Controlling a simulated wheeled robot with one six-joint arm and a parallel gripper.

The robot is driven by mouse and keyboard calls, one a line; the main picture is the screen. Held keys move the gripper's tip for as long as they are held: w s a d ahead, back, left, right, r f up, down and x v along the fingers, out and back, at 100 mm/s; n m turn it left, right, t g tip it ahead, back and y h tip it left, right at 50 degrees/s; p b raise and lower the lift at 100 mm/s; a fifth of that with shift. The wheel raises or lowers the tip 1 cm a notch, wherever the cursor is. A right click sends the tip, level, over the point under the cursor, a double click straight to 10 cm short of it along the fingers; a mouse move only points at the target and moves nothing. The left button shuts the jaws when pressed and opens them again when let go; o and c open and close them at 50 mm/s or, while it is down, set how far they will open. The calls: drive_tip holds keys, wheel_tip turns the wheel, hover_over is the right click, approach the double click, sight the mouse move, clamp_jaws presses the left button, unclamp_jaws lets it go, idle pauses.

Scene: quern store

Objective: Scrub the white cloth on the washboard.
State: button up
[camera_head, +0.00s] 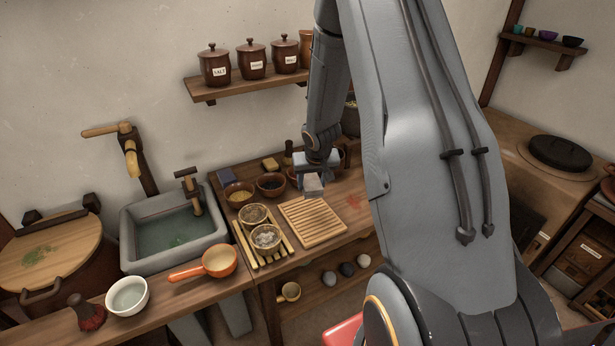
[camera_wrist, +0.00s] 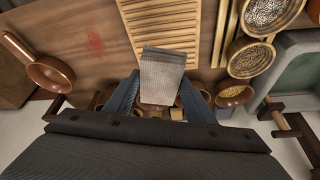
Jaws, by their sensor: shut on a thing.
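My gripper (camera_head: 318,168) is shut on a pale, greyish-white folded cloth (camera_head: 313,186). In the wrist view the cloth (camera_wrist: 162,72) sits between the two blue-grey fingers of my gripper (camera_wrist: 160,95) and sticks out past their tips. The washboard (camera_head: 313,224) is a ribbed wooden board lying flat on the wooden counter, in front of the cloth in the head view. In the wrist view the washboard (camera_wrist: 165,22) shows beyond the cloth, which overlaps its near edge in the picture. Whether the cloth touches anything below is unclear.
A slatted rack (camera_head: 262,240) with two bowls stands left of the washboard. Small bowls, one a dark-filled bowl (camera_head: 271,184), crowd the back near my gripper. A sink (camera_head: 174,230) is further left. The counter right of the washboard is clear except for a red stain (camera_head: 354,201).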

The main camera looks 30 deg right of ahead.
drive_tip(key=shift+f+b, duration=2.5)
drive_tip(key=shift+b, duration=0.7)
